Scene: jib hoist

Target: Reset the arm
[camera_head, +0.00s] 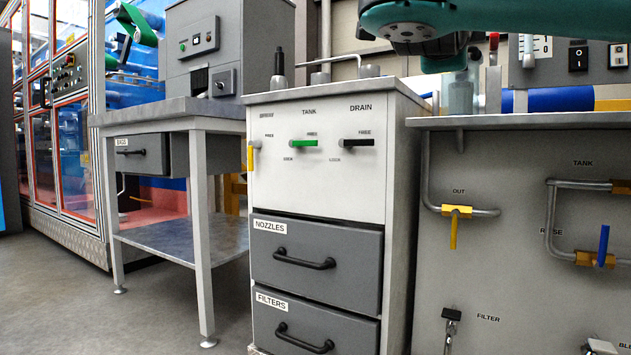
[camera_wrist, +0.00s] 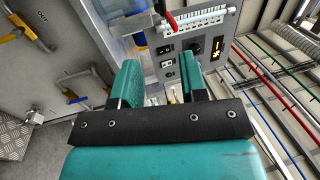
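My arm reaches in across the top right of the head view, teal with a grey joint cap, above the counter at the right. My gripper (camera_wrist: 157,82) shows in the wrist view as two teal fingers on a black bracket. The fingers stand apart with a clear gap and nothing held between them. Beyond the fingers is a grey control panel (camera_wrist: 200,47) with switches and a red lever. The fingertips cannot be made out in the head view.
A white cabinet (camera_head: 316,185) with TANK and DRAIN handles and drawers stands in the middle. A grey panel (camera_head: 520,250) with pipes and yellow and blue valve handles is at the right. A steel table (camera_head: 170,108) stands left. Grey floor (camera_head: 60,290) is open at front left.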

